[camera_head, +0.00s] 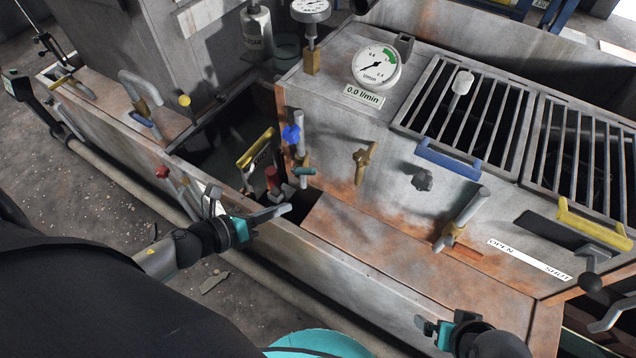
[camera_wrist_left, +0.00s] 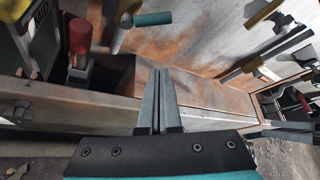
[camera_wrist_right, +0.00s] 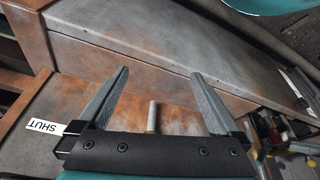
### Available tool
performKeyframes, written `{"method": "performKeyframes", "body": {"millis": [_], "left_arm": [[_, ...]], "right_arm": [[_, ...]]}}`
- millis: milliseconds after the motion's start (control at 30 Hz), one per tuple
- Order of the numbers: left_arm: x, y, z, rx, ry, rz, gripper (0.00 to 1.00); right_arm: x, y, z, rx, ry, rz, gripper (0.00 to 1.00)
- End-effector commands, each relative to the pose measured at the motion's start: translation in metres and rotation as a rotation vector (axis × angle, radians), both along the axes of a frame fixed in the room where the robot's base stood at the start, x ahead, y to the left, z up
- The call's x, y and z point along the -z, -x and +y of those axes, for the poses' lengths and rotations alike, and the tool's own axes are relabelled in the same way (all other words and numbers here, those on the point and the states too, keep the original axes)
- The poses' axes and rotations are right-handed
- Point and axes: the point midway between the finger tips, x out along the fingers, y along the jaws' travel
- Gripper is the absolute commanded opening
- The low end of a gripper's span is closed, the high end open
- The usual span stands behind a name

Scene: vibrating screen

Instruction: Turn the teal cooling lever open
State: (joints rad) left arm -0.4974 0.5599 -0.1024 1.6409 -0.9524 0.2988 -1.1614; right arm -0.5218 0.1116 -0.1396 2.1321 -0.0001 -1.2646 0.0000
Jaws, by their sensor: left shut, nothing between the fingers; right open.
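The teal cooling lever (camera_head: 304,171) is a short handle on a grey pipe at the near left end of the rusty machine body. It lies roughly sideways in the head view, below a blue valve knob. In the left wrist view the teal lever (camera_wrist_left: 153,18) is near the top, beyond the fingers. My left gripper (camera_head: 286,209) is shut and empty, near and below the lever, not touching it. Its fingers lie together in the left wrist view (camera_wrist_left: 160,75). My right gripper (camera_wrist_right: 160,73) is open and empty over the near ledge, far right of the lever.
A round dial (camera_head: 376,66) with a "0.0 l/min" label stands on top. The blue knob (camera_head: 292,134), a red knob (camera_head: 272,178) and a yellow-handled part (camera_head: 257,150) are close to the lever. A brass valve (camera_head: 365,161) is to its right. The near ledge (camera_head: 375,255) is bare.

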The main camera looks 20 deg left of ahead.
Motion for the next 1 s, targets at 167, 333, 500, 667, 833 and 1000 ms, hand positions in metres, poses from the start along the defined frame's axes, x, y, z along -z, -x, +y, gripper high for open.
{"method": "performKeyframes", "body": {"millis": [167, 333, 500, 667, 833, 1000], "left_arm": [[0.009, -0.019, -0.009, 0.001, 0.001, -0.003, 0.0], [0.02, -0.04, -0.02, 0.001, 0.003, -0.002, 0.0], [0.032, -0.061, -0.031, 0.0, 0.004, -0.001, 0.0], [0.041, -0.081, -0.041, -0.001, 0.005, -0.001, 0.0], [0.018, -0.085, -0.026, 0.0, 0.001, 0.0, 0.0], [0.009, -0.088, -0.02, -0.001, 0.004, 0.001, 0.0]], "right_arm": [[-0.011, -0.002, 0.0, 0.0, -0.001, -0.019, 1.0], [-0.025, -0.003, 0.0, 0.001, -0.005, -0.04, 1.0], [-0.04, -0.002, 0.0, 0.002, -0.008, -0.061, 1.0], [-0.054, -0.001, 0.0, 0.001, -0.01, -0.082, 1.0], [-0.044, -0.002, 0.0, 0.002, -0.007, -0.06, 1.0], [-0.038, -0.002, 0.0, 0.001, -0.007, -0.053, 1.0]]}}
